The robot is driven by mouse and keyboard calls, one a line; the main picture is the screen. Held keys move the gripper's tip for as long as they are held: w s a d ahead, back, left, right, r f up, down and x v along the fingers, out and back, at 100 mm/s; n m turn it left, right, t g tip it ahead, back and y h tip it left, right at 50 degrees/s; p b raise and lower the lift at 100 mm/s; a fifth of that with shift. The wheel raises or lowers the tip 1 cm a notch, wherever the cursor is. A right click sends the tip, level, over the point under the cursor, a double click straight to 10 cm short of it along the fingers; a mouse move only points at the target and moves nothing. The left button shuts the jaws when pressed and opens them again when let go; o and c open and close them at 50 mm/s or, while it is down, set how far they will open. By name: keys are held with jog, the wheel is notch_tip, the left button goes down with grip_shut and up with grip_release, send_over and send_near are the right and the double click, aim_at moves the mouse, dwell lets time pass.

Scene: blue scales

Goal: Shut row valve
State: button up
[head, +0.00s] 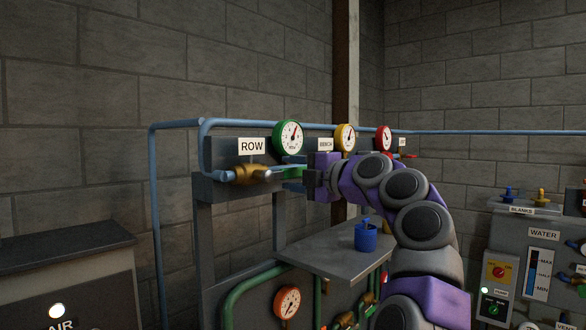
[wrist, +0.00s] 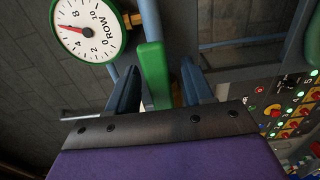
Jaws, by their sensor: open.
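The row valve (head: 250,174) is a brass body on a blue pipe under the white ROW label (head: 252,147) in the head view. Its green lever (head: 292,172) points right, roughly in line with the pipe. In the wrist view the lever's green grip (wrist: 154,75) lies between my gripper's two blue-grey fingers, with gaps on both sides. My gripper (wrist: 159,70) is open around the lever and not closed on it. My purple wrist and arm come in from the right in the head view and partly cover the lever's end.
A green-rimmed ROW gauge (head: 288,137) stands above the valve; its needle is near 6 in the wrist view (wrist: 86,29). Yellow (head: 345,138) and red (head: 384,138) gauges are to the right. A grey shelf (head: 318,262) with a blue pot (head: 366,238) is below.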

jog(key=shift+w+a, duration=0.1)
jog(key=shift+a, duration=0.2)
jog(key=shift+d, duration=0.15)
jog(key=shift+d, duration=0.2)
jog(key=c, duration=0.3)
grip_shut()
